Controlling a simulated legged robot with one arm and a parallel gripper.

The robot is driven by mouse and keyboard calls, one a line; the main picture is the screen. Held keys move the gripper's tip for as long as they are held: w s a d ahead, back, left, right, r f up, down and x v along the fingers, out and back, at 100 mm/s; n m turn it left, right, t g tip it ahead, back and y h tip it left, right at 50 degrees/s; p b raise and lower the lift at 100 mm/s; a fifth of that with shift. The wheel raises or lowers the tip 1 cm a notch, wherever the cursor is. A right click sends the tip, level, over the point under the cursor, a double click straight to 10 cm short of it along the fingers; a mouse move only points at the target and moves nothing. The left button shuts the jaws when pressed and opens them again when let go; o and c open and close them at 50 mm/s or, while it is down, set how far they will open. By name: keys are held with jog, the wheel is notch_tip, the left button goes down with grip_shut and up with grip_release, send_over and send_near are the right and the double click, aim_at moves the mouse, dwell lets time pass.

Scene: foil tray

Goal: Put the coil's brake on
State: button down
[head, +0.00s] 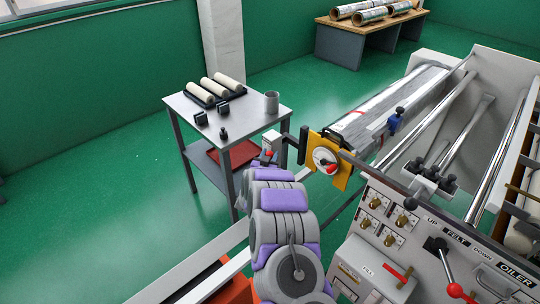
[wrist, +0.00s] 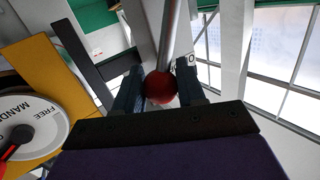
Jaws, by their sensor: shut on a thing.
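My gripper (wrist: 158,92) is shut on a red ball knob (wrist: 160,87) at the end of a metal lever, with one finger on each side. In the head view my gripper (head: 266,160) is at the end of my grey and purple arm, beside a small white block. The foil coil (head: 385,112) lies on the machine behind a yellow plate (head: 342,176). On the plate is a white dial (head: 325,159) with a red pointer; the wrist view shows the dial (wrist: 30,125) with the words FREE and MANDREL, the latter cut off.
A side table (head: 185,108) with several cream rolls and a grey cup (head: 272,101) stands behind my gripper. A control panel (head: 400,235) with a red-knobbed lever (head: 455,289) is at the lower right. A dark bar (head: 303,145) stands between my gripper and the yellow plate.

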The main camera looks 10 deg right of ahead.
jog(key=c, duration=0.7)
grip_release()
jog(key=shift+c, duration=0.2)
jog(key=shift+s+a, duration=0.1)
jog(key=p+v, duration=0.1)
jog(key=v, duration=0.6)
jog(key=shift+p, duration=0.35)
jog(key=shift+s+f, duration=0.1)
